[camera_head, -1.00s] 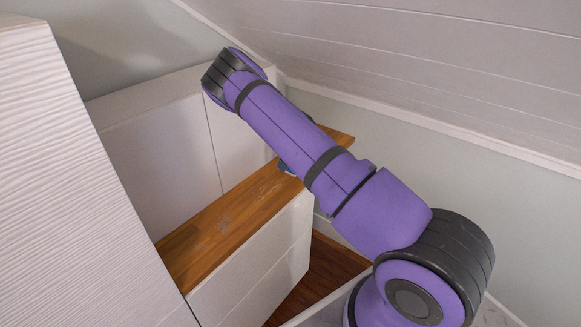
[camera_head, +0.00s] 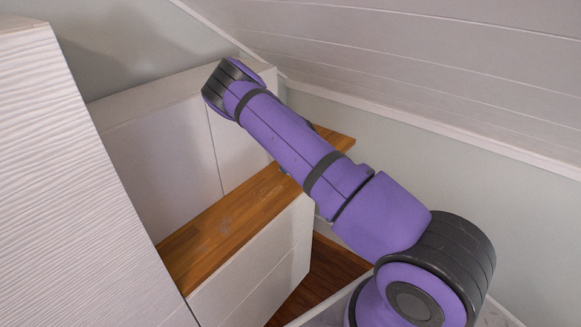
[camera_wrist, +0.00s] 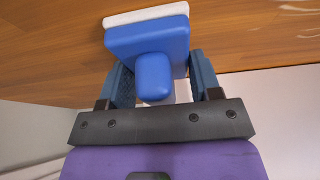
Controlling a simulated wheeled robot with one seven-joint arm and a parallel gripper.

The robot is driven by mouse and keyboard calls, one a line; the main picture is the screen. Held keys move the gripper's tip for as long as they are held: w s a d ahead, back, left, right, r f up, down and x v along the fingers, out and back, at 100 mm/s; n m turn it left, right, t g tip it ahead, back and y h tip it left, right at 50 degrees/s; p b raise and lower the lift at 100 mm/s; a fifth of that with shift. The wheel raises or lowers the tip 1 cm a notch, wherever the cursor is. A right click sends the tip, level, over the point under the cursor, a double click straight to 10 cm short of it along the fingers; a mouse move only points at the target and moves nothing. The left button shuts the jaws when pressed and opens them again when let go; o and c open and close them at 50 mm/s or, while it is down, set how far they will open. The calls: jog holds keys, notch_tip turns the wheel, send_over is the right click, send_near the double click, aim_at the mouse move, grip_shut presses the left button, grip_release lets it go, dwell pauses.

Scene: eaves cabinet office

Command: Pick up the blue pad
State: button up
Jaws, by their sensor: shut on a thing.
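The blue pad (camera_wrist: 125,42) shows in the wrist view, with a rounded blue knob (camera_wrist: 153,78) towards me and a white layer on its far side. My gripper (camera_wrist: 157,64) has one blue-grey finger on each side of the pad and is shut on it. The exact contact of the fingertips is partly hidden by the pad. The pad is close to the wooden top (camera_wrist: 50,55); I cannot tell if it touches it. In the head view my arm hides the pad and most of the gripper.
The wooden counter (camera_head: 225,222) sits on a white cabinet (camera_head: 262,270), with tall white panels (camera_head: 165,150) behind it. A white textured panel (camera_head: 60,180) stands close at left. The sloped ceiling (camera_head: 430,70) hangs above my arm. The counter's left part is clear.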

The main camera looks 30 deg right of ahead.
jog(key=shift+r, duration=0.15)
jog(key=shift+r, duration=0.9)
jog(key=shift+v, duration=0.85)
jog(key=s+a, duration=0.2)
jog(key=s, duration=0.5)
jog(key=s+a+r, duration=0.1)
jog(key=s+a, duration=0.1)
jog(key=s, duration=0.6)
jog(key=shift+a+r, duration=0.15)
jog(key=shift+a, duration=0.1)
jog(key=shift+o, duration=1.1)
jog(key=shift+c, duration=0.2)
